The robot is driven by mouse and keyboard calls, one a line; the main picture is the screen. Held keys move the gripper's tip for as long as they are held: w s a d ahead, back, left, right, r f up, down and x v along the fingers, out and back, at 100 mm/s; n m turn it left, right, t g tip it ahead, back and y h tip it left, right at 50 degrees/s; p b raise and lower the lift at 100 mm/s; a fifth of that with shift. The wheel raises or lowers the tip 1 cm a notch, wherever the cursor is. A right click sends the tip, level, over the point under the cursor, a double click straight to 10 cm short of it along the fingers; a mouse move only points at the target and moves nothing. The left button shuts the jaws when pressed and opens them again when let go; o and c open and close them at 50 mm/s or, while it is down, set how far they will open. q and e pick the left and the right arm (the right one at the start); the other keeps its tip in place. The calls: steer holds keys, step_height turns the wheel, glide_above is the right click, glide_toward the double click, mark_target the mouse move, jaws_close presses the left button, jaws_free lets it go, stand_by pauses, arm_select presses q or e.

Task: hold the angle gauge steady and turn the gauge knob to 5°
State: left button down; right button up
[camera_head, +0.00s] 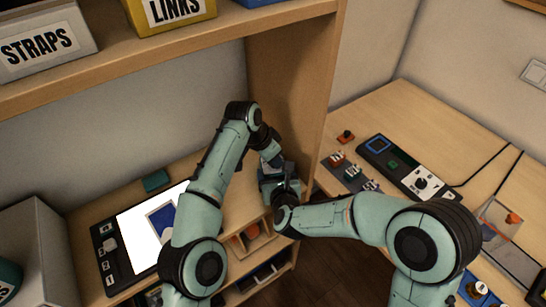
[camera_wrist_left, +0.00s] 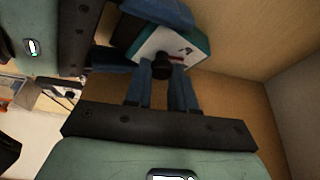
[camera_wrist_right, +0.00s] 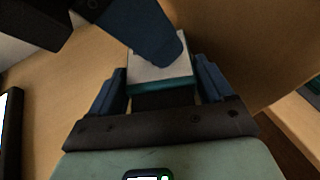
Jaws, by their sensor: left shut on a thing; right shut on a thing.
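The angle gauge has a white face and teal edges; it shows in the left wrist view (camera_wrist_left: 197,44) and the right wrist view (camera_wrist_right: 160,72). My right gripper (camera_wrist_right: 158,88) is shut on the gauge body, a finger on each side. My left gripper (camera_wrist_left: 163,88) is shut on the black gauge knob (camera_wrist_left: 161,68), which stands out from the white face. The left fingers reach over the face in the right wrist view and hide part of it. The dial reading is too small to tell. In the head view the grippers meet by the wooden upright, mostly hiding the gauge.
A wooden upright (camera_head: 296,75) stands close behind the grippers. A bright panel (camera_head: 143,242) and a teal block (camera_head: 155,181) lie on the left bench. The right bench holds a dark device (camera_head: 408,168) and several small parts. Labelled bins sit on the shelf above.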

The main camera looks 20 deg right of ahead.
arm_select(q)
steer(key=shift+m, duration=0.4)
steer(key=c, duration=0.9)
jaws_free()
